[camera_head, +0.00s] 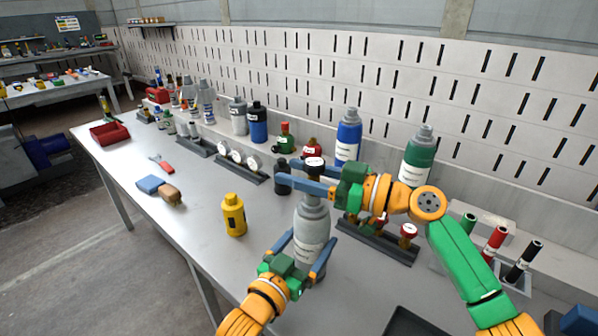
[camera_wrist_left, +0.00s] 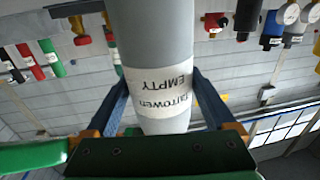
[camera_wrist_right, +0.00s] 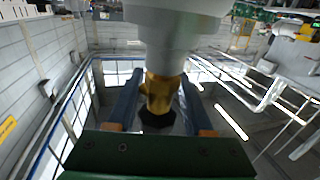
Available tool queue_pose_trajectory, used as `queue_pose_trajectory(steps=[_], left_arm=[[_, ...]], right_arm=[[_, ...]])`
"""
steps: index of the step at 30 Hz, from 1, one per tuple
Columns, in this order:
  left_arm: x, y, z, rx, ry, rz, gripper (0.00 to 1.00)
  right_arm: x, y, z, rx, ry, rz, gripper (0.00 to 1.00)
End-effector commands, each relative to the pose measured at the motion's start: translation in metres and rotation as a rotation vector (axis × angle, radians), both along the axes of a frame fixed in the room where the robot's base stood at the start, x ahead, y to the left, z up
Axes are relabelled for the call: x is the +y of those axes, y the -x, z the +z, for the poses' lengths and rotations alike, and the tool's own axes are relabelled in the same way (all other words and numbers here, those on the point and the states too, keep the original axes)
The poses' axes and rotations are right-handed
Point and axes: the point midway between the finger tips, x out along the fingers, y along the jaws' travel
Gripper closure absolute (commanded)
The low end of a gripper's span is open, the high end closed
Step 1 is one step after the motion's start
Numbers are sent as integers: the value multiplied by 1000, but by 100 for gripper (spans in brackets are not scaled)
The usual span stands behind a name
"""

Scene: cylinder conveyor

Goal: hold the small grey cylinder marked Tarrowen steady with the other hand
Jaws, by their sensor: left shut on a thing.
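The grey cylinder (camera_head: 311,226) stands upright near the table's front. Its white label reads Tarrowen and EMPTY, upside down in the left wrist view (camera_wrist_left: 158,88). My left gripper (camera_head: 307,247) is shut on its body, one finger on each side. My right gripper (camera_head: 287,172) reaches across from the right at the cylinder's top. In the right wrist view its fingers stand apart on either side of a brass valve (camera_wrist_right: 160,92) with a dark knob (camera_wrist_right: 157,118). Whether they touch it is unclear. My right fingers partly hide the cylinder's top in the head view.
A yellow cylinder (camera_head: 234,215) stands to the left. A dark rack (camera_head: 377,241) with small valves is close on the right. Blue (camera_head: 347,140) and green (camera_head: 418,157) cylinders stand behind. A dark tray (camera_head: 408,322) lies at the front right. The table's left front is mostly clear.

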Motion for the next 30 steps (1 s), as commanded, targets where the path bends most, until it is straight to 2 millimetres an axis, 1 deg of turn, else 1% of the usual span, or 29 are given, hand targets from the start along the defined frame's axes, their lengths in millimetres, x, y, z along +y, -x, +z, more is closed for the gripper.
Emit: queue_pose_trajectory(steps=[4,6,12,22,25,30], left_arm=[[0,0,0,1,0,1,78],[1,0,0,1,0,1,78],[1,0,0,1,0,2,78],[1,0,0,1,0,2,78],[1,0,0,1,0,2,78],[1,0,0,1,0,2,78]], right_arm=[[0,0,0,0,-1,-1,49],[0,-1,0,0,5,-28,49],[-3,-4,0,-6,6,-242,49],[-6,-10,1,0,-5,-494,49],[-9,-11,1,0,-4,-525,49],[-9,-12,1,0,-3,-526,49]])
